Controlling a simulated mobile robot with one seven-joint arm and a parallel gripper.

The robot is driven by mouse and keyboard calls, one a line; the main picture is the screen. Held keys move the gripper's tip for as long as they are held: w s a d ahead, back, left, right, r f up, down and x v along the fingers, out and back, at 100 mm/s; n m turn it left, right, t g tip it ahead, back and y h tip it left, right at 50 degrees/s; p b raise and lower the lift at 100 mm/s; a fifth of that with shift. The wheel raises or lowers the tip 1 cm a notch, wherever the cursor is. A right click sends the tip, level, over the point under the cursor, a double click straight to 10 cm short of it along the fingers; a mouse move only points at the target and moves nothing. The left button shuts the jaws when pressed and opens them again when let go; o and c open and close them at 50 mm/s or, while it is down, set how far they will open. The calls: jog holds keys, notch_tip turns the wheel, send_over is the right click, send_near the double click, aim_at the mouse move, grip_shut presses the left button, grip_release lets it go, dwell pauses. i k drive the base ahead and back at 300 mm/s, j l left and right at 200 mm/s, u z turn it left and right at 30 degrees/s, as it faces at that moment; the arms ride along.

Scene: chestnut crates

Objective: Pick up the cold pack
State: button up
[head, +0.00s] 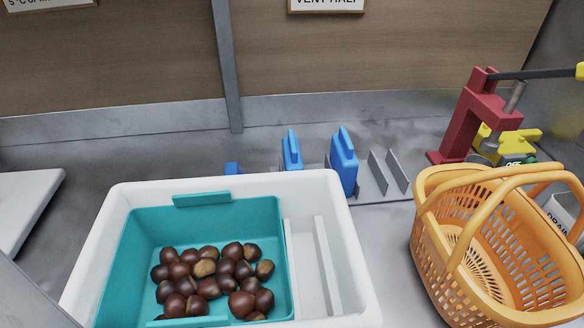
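Blue cold packs with handle-like tops stand on edge in a grey metal rack (374,185) behind the white box. The right one (344,162) shows most of its front. The middle one (291,151) has its lower part hidden by the box rim. To the left, only a small blue piece (232,168) shows above the rim, so I cannot tell whether it is another pack. My gripper is not in view.
The white box (338,215) holds a teal bin (270,222) of chestnuts (210,281) and white slats (326,266). An orange basket (440,249) with raised handles stands right. A dark red press (470,122) stands behind it. Rack slots right of the packs are empty.

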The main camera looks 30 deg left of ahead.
aim_at(292, 161)
jog(key=k+l, duration=0.8)
jog(key=k, duration=0.05)
